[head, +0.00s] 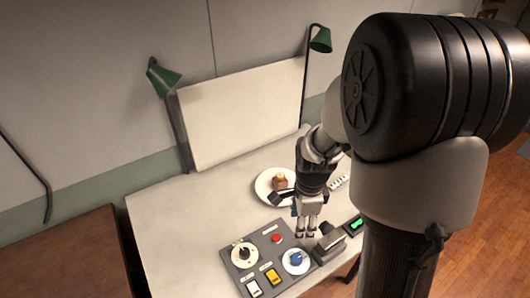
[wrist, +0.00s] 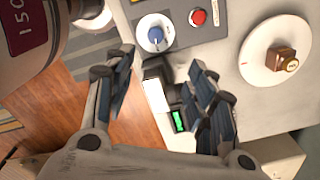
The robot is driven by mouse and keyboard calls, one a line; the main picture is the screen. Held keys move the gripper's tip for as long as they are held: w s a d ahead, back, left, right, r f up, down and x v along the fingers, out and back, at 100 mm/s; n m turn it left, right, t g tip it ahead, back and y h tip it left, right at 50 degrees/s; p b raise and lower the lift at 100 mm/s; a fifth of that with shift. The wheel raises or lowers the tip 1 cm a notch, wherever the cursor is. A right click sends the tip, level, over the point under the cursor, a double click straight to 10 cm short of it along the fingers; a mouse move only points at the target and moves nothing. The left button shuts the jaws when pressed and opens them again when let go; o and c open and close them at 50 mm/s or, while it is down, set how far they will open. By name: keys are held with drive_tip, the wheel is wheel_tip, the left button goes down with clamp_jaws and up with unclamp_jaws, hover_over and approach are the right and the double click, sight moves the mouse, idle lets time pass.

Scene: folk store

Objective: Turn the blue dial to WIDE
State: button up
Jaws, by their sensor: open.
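The blue dial (head: 296,259) sits on a pale round plate at the right front of a grey control panel (head: 262,255). In the wrist view the blue dial (wrist: 155,34) is at the top, beyond the fingertips, with a light mark on its face. The lettering around it is too small to read, so I cannot tell its setting. My gripper (head: 306,234) hangs just behind the dial, apart from it as far as I can see. In the wrist view my gripper (wrist: 163,72) is open, with its fingers wide apart and nothing held.
The panel also carries a black dial (head: 243,253), a red button (head: 277,238), a yellow switch (head: 272,277) and a white switch (head: 254,288). A dark device (head: 330,243) and a green display (head: 353,225) stand right of it. A plate (head: 262,187) holds a brown item behind.

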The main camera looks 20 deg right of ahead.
sight(298, 258)
drive_tip(key=f+m+b, duration=0.1)
drive_tip(key=f, duration=0.5)
drive_tip(key=f+m, duration=0.1)
drive_tip(key=f, duration=0.6)
drive_tip(key=s+f+m+b, duration=0.1)
drive_tip(key=f, duration=0.6)
drive_tip(key=shift+d+f+g+b, duration=0.25)
drive_tip(key=shift+d+g+b, duration=0.1)
drive_tip(key=shift+g, duration=0.05)
drive_tip(key=shift+c, duration=0.5)
drive_tip(key=c, duration=1)
